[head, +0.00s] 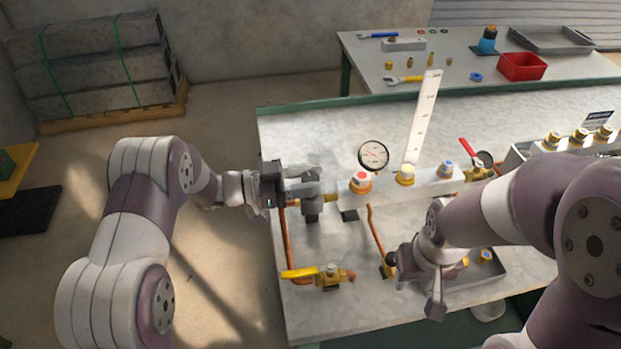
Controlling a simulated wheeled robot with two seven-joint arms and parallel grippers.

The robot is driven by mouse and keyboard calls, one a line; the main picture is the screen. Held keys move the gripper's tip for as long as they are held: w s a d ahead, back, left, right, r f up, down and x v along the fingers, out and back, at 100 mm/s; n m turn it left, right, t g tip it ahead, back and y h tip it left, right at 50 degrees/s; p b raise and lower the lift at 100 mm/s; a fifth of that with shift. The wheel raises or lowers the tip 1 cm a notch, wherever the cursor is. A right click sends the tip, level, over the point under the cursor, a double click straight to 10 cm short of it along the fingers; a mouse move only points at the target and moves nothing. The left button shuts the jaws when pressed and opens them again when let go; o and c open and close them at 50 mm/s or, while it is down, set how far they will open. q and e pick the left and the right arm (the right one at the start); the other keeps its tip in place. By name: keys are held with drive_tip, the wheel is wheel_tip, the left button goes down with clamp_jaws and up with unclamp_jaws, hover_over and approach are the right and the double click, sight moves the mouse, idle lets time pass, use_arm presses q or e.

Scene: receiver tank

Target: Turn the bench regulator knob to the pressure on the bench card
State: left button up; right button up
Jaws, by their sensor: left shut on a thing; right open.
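My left gripper (308,192) is at the left end of the pale valve block, closed around what appears to be the regulator knob. The fingers hide most of the knob, so its setting cannot be read. A round white pressure gauge (373,155) stands just right of it; its needle shows, but its numbers are too small to read. A small dark card (598,119) with pale markings stands at the far right; its text is unreadable, and I cannot tell if it is the bench card. My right gripper (415,284) is open and empty over the bench's front part.
The valve block (433,186) carries red, yellow and blue caps. A tall white marked strip (422,115) rises behind it. A yellow-handled valve (328,274) and copper pipes are in front. A red-handled valve (475,165) is at right. A rear table holds a red bin (522,66).

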use_arm(q)
drive_tip(key=o, duration=0.9)
drive_tip(key=shift+o, duration=0.2)
drive_tip(key=s+a+b, duration=0.1)
drive_tip(key=s+a, duration=0.1)
drive_tip(key=a, duration=1)
drive_tip(key=shift+a+b, duration=0.3)
use_arm(e)
drive_tip(key=shift+f, duration=0.8)
use_arm(q)
drive_tip(key=shift+s, duration=0.1)
